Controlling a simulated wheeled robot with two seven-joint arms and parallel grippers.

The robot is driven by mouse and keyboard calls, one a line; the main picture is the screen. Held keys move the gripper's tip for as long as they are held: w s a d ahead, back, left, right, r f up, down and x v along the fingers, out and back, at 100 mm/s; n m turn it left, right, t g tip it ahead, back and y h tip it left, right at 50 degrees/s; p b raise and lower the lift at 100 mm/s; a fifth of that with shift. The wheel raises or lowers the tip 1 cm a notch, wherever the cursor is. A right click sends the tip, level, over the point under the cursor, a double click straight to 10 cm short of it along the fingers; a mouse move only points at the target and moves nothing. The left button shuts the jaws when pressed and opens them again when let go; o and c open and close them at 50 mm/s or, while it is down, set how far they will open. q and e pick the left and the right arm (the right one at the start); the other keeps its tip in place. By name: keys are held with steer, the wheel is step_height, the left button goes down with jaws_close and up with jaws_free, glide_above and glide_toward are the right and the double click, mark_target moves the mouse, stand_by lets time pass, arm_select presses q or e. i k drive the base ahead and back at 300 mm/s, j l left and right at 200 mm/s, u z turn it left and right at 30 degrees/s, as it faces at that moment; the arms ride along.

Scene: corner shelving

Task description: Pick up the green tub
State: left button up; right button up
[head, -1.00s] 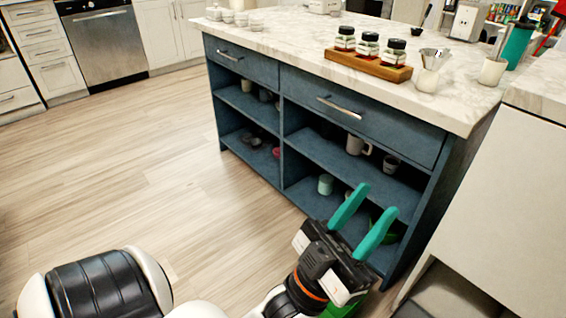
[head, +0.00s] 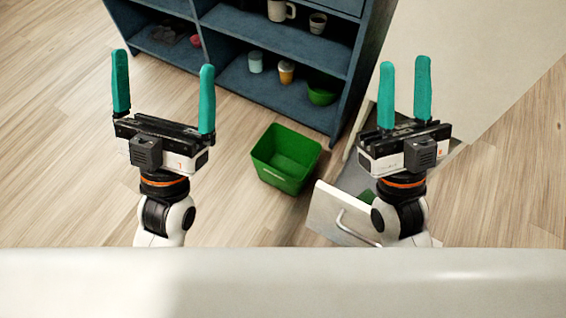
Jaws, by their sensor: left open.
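The green tub (head: 287,155), a rectangular open-topped bin, stands upright on the wooden floor in the middle of the head view, in front of the blue shelving. It looks empty. My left gripper (head: 164,68) is to the left of the tub, its teal fingers wide apart with nothing between them. My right gripper (head: 405,66) is to the right of the tub, its fingers apart by a smaller gap and empty. Neither gripper touches the tub.
A pulled-out white drawer (head: 335,214) with a handle stands right of the tub, partly behind my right arm. The blue shelving (head: 228,88) holds a green bowl (head: 322,93), cups and a mug (head: 281,10). Floor left of the tub is clear.

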mark_target(284, 158)
steer(key=i+j+z, duration=0.25)
steer(key=j+z, duration=0.25)
steer(key=i+j+z, duration=0.25)
steer(key=j, duration=0.25)
steer(key=j+z, duration=0.25)
steer(key=j, duration=0.1)
